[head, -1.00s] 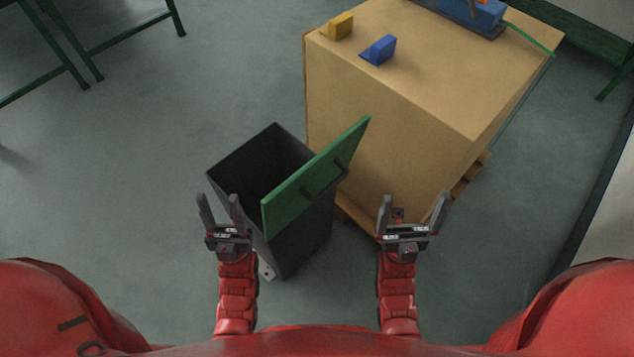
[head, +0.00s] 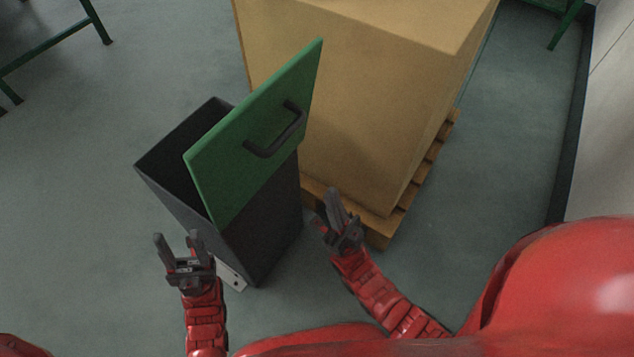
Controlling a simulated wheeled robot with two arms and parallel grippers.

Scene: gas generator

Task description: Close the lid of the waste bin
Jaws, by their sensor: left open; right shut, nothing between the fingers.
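The waste bin (head: 262,238) is a dark, square, tapering box in the middle left of the head view. Its green lid (head: 245,120) stands open, tilted up along the bin's right side, with a black handle (head: 275,140) on its outer face. The dark inside of the bin shows to the left of the lid. My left gripper (head: 178,240) is open and empty, in front of the bin at its lower left. My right gripper (head: 329,204) is shut and empty, to the right of the bin and below the lid, apart from the handle.
A large tan box (head: 350,90) on a wooden pallet (head: 385,235) stands close behind and right of the bin. Green table legs (head: 95,20) show at the upper left. A wall (head: 605,120) is at the right. The floor left of the bin is clear.

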